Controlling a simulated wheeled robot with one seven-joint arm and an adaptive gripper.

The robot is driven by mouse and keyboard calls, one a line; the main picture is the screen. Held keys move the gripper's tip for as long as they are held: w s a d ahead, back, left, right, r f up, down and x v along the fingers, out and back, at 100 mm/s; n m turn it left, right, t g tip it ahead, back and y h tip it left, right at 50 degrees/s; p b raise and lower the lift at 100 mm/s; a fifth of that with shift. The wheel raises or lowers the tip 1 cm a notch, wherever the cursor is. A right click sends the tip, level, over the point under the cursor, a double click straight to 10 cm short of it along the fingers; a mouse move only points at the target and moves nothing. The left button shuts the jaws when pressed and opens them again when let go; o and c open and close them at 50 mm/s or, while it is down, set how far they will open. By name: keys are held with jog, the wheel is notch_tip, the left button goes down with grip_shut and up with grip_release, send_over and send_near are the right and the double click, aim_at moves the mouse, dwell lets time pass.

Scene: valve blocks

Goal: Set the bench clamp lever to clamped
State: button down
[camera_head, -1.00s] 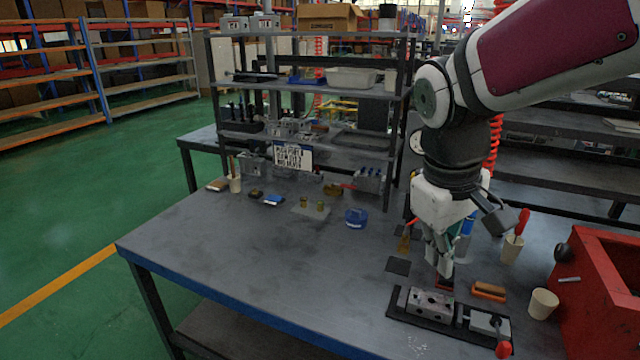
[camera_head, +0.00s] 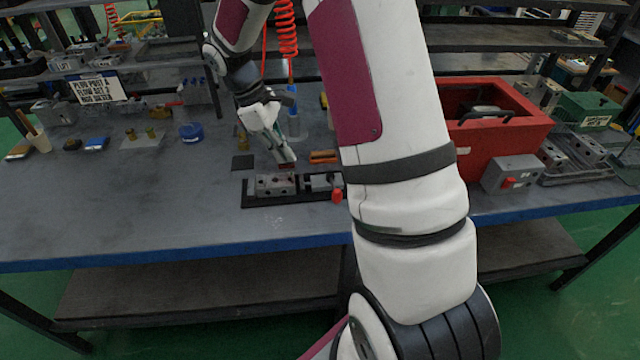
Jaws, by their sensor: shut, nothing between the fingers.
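The bench clamp fixture (camera_head: 246,196) is a black base on the grey bench. A grey valve block (camera_head: 272,184) with holes sits on it. The grey clamp body (camera_head: 318,181) is at its right end, and the red lever knob (camera_head: 337,194) sticks out toward the front, partly beside my arm. My gripper (camera_head: 286,162) points down just above and behind the block, left of the red knob. Its fingers look shut and hold nothing. My upper arm covers the area right of the clamp.
An orange-brown brush-like block (camera_head: 323,156) lies behind the clamp. A red bin (camera_head: 500,135) and a grey box with a red switch (camera_head: 511,174) stand right of my arm. A blue cup (camera_head: 191,132) and a dark flat square (camera_head: 243,162) lie left. The bench's front left is clear.

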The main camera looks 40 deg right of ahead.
jog(key=shift+d+f, duration=0.15)
jog(key=shift+f, duration=0.2)
jog(key=p+x, duration=0.1)
jog(key=x, duration=0.8)
jog(key=shift+s+d+f, duration=0.1)
jog(key=shift+s+f, duration=0.1)
jog(key=s+d, duration=0.2)
jog(key=shift+s+f+p, duration=0.15)
jog(key=shift+s+p, duration=0.1)
jog(key=shift+p, duration=0.15)
jog(key=shift+s+d, duration=0.25)
jog(key=shift+s, duration=0.1)
jog(key=shift+s+d+n+p, duration=0.15)
jog(key=shift+s+n+p, duration=0.15)
jog(key=shift+n, duration=0.1)
